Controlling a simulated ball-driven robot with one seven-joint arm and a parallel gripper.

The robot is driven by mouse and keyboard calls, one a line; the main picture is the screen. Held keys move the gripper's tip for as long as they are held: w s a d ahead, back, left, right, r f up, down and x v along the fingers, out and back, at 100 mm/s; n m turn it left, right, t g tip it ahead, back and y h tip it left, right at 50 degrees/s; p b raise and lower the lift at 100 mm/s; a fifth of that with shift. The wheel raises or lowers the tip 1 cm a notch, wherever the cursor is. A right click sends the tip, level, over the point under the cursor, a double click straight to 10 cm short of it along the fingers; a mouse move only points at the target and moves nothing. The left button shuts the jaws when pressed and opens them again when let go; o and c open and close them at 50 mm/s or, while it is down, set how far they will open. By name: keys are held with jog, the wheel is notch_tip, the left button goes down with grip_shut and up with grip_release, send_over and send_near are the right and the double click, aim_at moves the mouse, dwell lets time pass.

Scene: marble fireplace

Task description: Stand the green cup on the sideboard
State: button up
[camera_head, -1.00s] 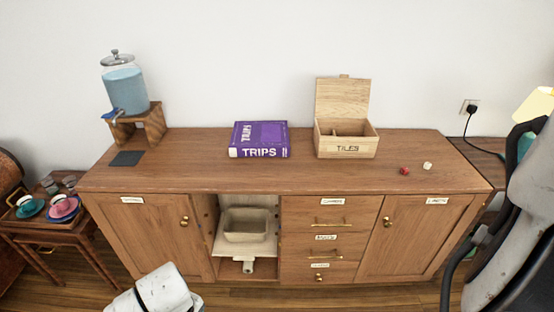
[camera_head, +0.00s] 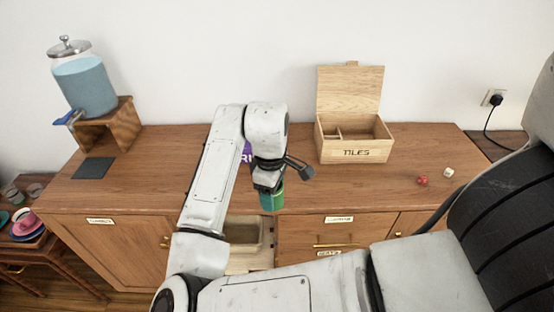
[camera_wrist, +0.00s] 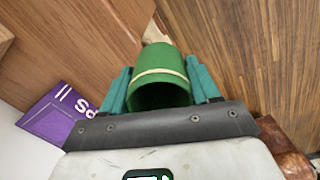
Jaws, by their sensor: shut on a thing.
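The green cup (camera_head: 272,201) hangs below my gripper (camera_head: 268,184) near the front edge of the sideboard (camera_head: 340,192). I cannot tell whether it is over the top or just in front of it. In the wrist view, the green cup (camera_wrist: 160,62) with a pale band sits between the teal fingers of my gripper (camera_wrist: 160,85), which is shut on it. The cup's dark mouth faces the wrist camera. My arm hides part of the sideboard's top and front.
A purple book (camera_head: 246,152) lies behind my arm. An open tile box (camera_head: 355,150), a red die (camera_head: 422,180) and a white die (camera_head: 448,172) are to the right. A drink dispenser (camera_head: 85,85) on a wooden stand (camera_head: 108,130) and a dark mat (camera_head: 93,168) are left.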

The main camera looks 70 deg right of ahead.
jog(key=s+d+r, duration=0.5)
jog(key=s, duration=0.4)
jog(key=w+d+f+b, duration=0.2)
jog(key=w+d+f, duration=0.2)
jog(key=w+d+f+b, duration=0.2)
jog(key=w+d+f, duration=0.2)
jog(key=w, duration=0.1)
jog(key=shift+w+d+f, duration=0.25)
jog(key=shift+f, duration=0.1)
jog(key=shift+w+d+f+b, duration=0.25)
jog(key=shift+w+f+b, duration=0.05)
jog(key=shift+f, duration=0.15)
jog(key=shift+w+d+f, duration=0.1)
jog(key=shift+f, duration=1.6)
jog(key=shift+f, duration=0.1)
jog(key=o, duration=1.1)
